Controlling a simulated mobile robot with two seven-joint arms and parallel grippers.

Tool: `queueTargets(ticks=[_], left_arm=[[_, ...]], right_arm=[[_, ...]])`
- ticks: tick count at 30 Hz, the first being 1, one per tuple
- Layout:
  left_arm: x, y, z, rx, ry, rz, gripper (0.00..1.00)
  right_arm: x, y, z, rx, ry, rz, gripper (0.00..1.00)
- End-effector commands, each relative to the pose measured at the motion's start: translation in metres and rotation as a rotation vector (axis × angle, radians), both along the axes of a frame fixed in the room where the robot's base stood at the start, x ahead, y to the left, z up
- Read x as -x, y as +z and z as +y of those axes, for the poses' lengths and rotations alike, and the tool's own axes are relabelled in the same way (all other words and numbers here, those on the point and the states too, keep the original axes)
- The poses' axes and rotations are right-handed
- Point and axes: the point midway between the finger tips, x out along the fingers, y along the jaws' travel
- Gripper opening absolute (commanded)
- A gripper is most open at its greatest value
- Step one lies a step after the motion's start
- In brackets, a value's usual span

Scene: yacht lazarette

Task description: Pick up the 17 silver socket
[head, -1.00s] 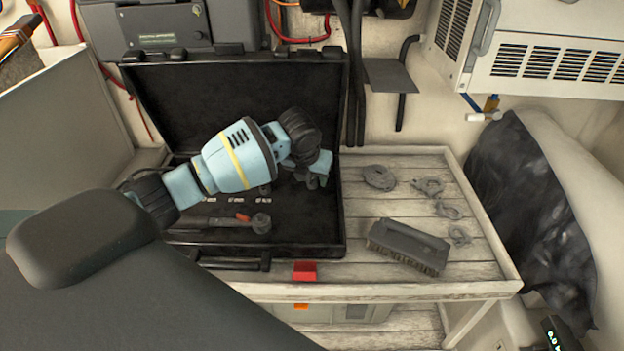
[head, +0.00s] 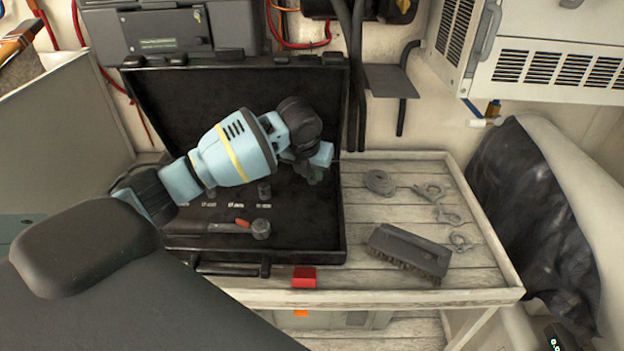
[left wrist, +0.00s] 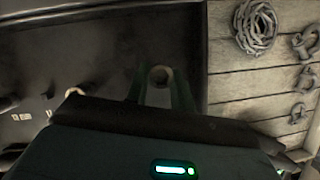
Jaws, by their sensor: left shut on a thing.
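My left gripper (head: 314,176) is over the right part of the open black case, near its right wall. It is shut on a small round socket (left wrist: 160,75), whose ring-shaped end shows between the fingers in the left wrist view. Its size mark cannot be read, and in the head view the gripper mostly hides it. Another dark socket (head: 264,190) stands in the case, left of the gripper, above a row of small white labels. My right gripper is not in view.
The black case (head: 305,238) also holds a ratchet (head: 232,228) near its front. On the slatted bench (head: 375,280) lie a rope coil (head: 379,182), several shackles and a brush (head: 408,250). A red block (head: 304,277) is at the front edge.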

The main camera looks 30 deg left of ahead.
Motion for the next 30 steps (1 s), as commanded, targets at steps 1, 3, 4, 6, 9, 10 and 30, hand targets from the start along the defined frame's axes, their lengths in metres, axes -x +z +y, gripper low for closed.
queueTargets(ticks=[1,3,4,6,9,10,30], left_arm=[[0.006,0.002,-0.001,-0.002,-0.002,0.0,0.0],[0.017,0.003,-0.004,-0.002,-0.002,-0.001,0.0],[0.022,0.005,-0.005,-0.003,-0.002,-0.002,0.0],[0.036,0.007,-0.009,-0.003,-0.004,-0.005,0.0],[0.058,0.009,-0.014,-0.004,-0.003,-0.004,0.0],[0.064,0.008,-0.016,-0.003,-0.002,-0.002,0.0],[0.154,0.015,-0.039,0.0,0.0,-0.001,0.0]], right_arm=[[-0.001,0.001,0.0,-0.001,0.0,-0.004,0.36],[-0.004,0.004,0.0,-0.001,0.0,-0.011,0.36],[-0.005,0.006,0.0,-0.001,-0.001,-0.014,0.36],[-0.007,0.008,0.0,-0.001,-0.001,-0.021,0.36],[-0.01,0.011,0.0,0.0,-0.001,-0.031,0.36],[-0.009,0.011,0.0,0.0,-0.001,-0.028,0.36],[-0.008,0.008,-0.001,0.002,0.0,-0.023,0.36]])
